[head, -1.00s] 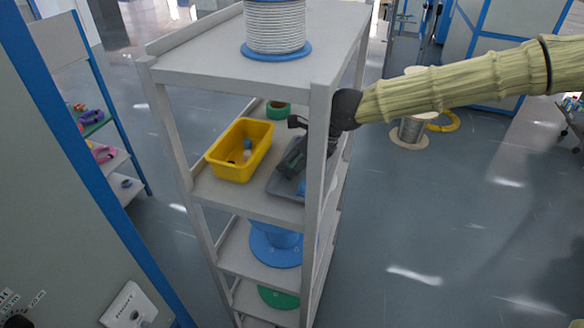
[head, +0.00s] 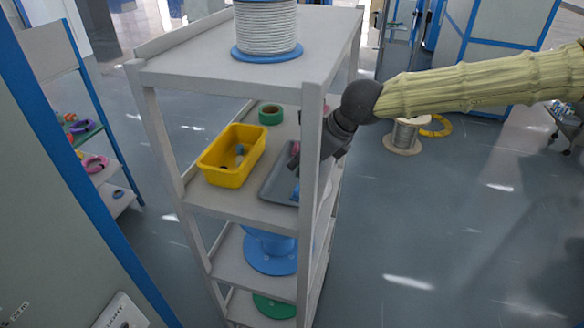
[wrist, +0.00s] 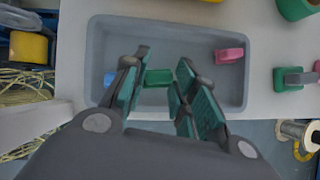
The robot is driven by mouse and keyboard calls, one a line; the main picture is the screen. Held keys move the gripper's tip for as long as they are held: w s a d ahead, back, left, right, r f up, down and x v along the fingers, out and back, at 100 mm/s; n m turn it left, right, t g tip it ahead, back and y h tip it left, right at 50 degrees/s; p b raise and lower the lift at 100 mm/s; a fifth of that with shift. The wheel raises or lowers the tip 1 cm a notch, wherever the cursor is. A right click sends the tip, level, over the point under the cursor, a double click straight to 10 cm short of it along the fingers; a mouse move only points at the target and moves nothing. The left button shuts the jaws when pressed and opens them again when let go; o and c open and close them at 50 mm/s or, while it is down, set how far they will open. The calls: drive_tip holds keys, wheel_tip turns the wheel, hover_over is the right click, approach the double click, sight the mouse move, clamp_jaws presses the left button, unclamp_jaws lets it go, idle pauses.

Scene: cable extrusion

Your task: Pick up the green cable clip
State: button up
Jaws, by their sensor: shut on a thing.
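The green cable clip (wrist: 158,77) is a small green block in the wrist view, between the fingertips of my gripper (wrist: 162,76). My gripper is shut on it, over the grey tray (wrist: 189,26). Whether the clip touches the tray floor is not clear. In the head view, the grey tray (head: 272,187) is on the shelf below the top one. My gripper there is partly hidden by the shelf's front post, and the clip cannot be made out.
A pink clip (wrist: 229,56) and a blue piece (wrist: 108,79) are in the tray. A yellow bin (head: 225,176) stands left of the tray, with a green roll (head: 270,115) behind. The post (head: 311,180) stands close to my gripper. A cable spool (head: 266,28) sits on top.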

drive_tip(key=s+d+r+b, duration=0.2)
drive_tip(key=s+d+r, duration=0.2)
drive_tip(key=d, duration=0.4)
drive_tip(key=shift+s+d+r, duration=0.15)
drive_tip(key=shift+s+r, duration=0.15)
drive_tip(key=shift+r, duration=0.15)
